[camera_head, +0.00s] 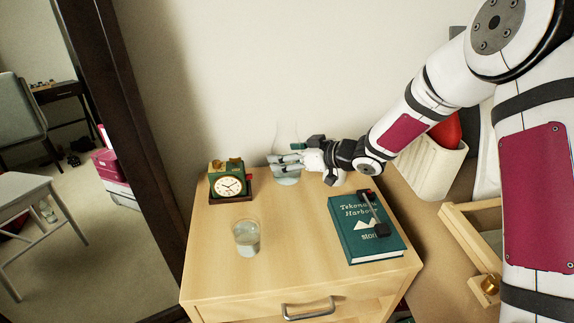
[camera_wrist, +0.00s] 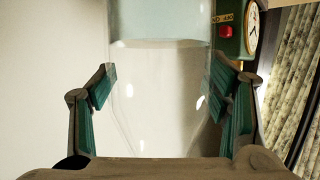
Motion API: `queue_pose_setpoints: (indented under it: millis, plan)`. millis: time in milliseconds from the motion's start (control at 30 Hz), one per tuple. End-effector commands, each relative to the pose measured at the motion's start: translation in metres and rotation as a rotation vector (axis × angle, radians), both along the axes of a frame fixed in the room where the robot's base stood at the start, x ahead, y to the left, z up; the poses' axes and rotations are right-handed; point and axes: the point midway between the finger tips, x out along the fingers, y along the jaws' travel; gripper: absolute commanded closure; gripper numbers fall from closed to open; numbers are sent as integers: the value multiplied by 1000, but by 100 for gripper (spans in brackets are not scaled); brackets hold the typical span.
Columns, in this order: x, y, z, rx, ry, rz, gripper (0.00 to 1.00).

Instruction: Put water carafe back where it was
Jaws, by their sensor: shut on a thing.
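The water carafe (camera_head: 287,175) is clear glass with water in its lower part. It stands upright at the back of the wooden nightstand (camera_head: 290,237), to the right of the clock; I cannot tell whether its base touches the top. My gripper (camera_head: 290,160) reaches in from the right and is shut on the carafe. In the wrist view, the carafe (camera_wrist: 160,95) fills the middle, between the two green-padded fingers of my gripper (camera_wrist: 165,95). Part of the carafe is hidden by the fingers in the head view.
A green clock (camera_head: 229,183) stands left of the carafe. A glass of water (camera_head: 246,236) stands at front left. A teal book (camera_head: 365,228) with a dark object (camera_head: 375,213) on it lies at right. The wall is close behind; the nightstand's middle is clear.

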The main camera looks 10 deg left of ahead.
Motion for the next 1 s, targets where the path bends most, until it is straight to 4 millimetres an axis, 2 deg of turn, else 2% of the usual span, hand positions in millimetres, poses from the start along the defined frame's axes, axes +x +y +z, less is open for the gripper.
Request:
queue_pose_setpoints:
  millis: [133,400,833,867,900,933,1000]
  plan:
    - [9,3,1,3,-5,1,91]
    - [9,3,-33,3,-3,0,91]
    - [9,3,-37,3,-4,1,91]
    - [9,2,-38,0,-1,0,24]
    - [8,2,-38,0,-1,0,14]
    - [8,2,-38,0,-1,0,10]
    - [8,2,-38,0,-1,0,10]
